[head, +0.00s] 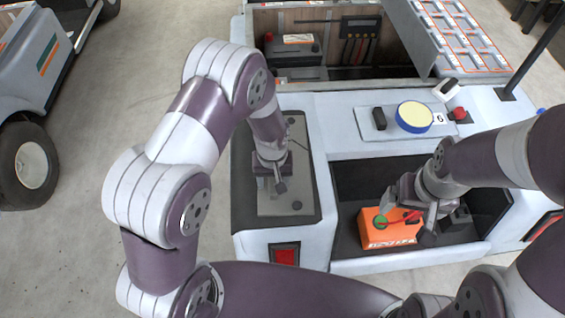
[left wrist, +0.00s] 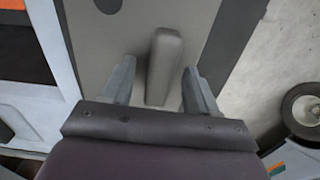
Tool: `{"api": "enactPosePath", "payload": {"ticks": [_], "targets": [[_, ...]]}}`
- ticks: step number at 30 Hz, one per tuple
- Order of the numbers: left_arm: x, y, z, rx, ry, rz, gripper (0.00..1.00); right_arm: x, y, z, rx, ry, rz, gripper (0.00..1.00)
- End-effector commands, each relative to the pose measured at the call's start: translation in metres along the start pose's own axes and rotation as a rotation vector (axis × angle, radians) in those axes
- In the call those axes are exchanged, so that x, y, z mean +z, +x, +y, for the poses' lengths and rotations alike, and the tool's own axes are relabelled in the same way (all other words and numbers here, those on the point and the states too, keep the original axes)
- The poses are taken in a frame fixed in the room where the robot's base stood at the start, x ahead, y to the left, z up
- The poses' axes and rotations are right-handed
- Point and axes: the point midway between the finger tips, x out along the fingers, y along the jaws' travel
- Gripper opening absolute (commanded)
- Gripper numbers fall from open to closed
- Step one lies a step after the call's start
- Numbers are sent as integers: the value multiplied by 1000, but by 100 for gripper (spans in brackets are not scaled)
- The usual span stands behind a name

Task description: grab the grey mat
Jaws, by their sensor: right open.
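The grey mat (head: 299,178) lies flat in the dark-edged floor of the cart, at the centre left of the head view. In the left wrist view the mat (left wrist: 105,45) fills the upper middle, with a raised grey block (left wrist: 164,65) standing on it. My left gripper (head: 271,184) points down over the mat. Its two fingers (left wrist: 160,92) are apart, one on each side of the block, with gaps visible. My right gripper (head: 408,219) is open at an orange box (head: 390,232) in the dark bay to the right. Its fingertips are partly hidden.
A light ledge holds a blue-rimmed yellow round thing (head: 414,117), a dark block (head: 379,118) and a red knob (head: 459,114). Behind is an open compartment with a dark box (head: 293,57). A wheeled vehicle (head: 30,167) stands left. Concrete floor (head: 75,245) is clear at lower left.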

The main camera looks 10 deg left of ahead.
Motion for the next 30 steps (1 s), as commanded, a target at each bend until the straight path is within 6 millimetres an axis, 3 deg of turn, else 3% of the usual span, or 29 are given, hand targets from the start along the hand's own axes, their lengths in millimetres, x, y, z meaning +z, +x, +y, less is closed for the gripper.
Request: {"api": "enactPosePath", "payload": {"ticks": [1,5,17,24,30], "targets": [[0,0,0,0,0,0,43,0,0,0,0,0,0,94],[0,0,0,0,0,0,1,0,0,0,0,0,0,94],[-1,-6,0,2,0,4,0,0,-1,0,0,0,0,94],[-2,-42,1,3,0,6,0,-1,-9,0,0,0,0,94],[-42,-66,6,3,-2,6,0,-1,-9,0,0,0,0,94]]}}
